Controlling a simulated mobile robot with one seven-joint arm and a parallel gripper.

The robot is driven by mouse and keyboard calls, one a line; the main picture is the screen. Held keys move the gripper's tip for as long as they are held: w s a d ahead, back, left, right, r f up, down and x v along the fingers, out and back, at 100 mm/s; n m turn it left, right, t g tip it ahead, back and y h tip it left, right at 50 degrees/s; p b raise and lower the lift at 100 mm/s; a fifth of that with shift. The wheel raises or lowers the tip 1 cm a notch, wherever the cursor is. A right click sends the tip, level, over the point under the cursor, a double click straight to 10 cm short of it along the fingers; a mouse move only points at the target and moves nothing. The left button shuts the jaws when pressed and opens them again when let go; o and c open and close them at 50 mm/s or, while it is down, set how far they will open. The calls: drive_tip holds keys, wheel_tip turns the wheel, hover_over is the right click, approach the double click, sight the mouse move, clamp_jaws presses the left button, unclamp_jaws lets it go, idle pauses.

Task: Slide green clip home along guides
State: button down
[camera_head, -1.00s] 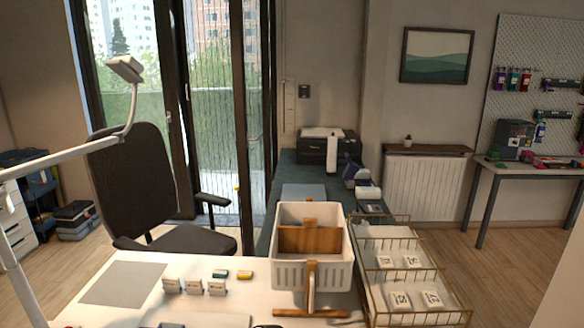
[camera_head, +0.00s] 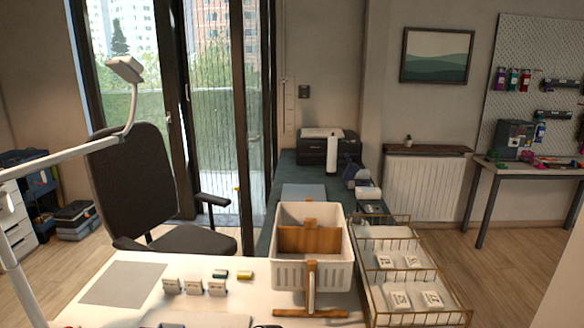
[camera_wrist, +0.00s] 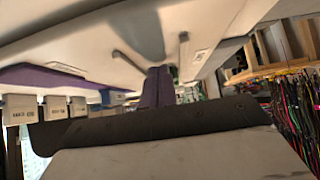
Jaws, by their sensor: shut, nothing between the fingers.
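In the wrist view my gripper (camera_wrist: 157,88) shows as two dark purplish fingers pressed together, with nothing visible between them. Its dark, screwed body fills the lower part of that view. A small patch of green (camera_wrist: 174,72) shows just past the fingertips, partly hidden by them; I cannot tell whether it is the green clip or whether the fingers touch it. The guides cannot be made out. My gripper is outside the head view.
On the table stand a white basket (camera_head: 312,276) and a wire rack (camera_head: 420,318). A grey mat (camera_head: 122,284) lies clear at the left.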

drive_tip(key=shift+w+a, duration=0.15)
drive_tip(key=shift+a, duration=3.2)
drive_tip(key=shift+r, duration=0.1)
drive_tip(key=shift+d+r+p, duration=0.5)
drive_tip(key=shift+r+p, duration=0.2)
drive_tip(key=shift+r, duration=0.1)
drive_tip(key=shift+d+r+p, duration=0.5)
drive_tip(key=shift+r+p, duration=0.25)
drive_tip(key=shift+r, duration=0.05)
drive_tip(key=shift+d+r+p, duration=0.5)
drive_tip(key=shift+r+p, duration=0.2)
drive_tip(key=shift+r, duration=0.1)
drive_tip(key=shift+d, duration=0.1)
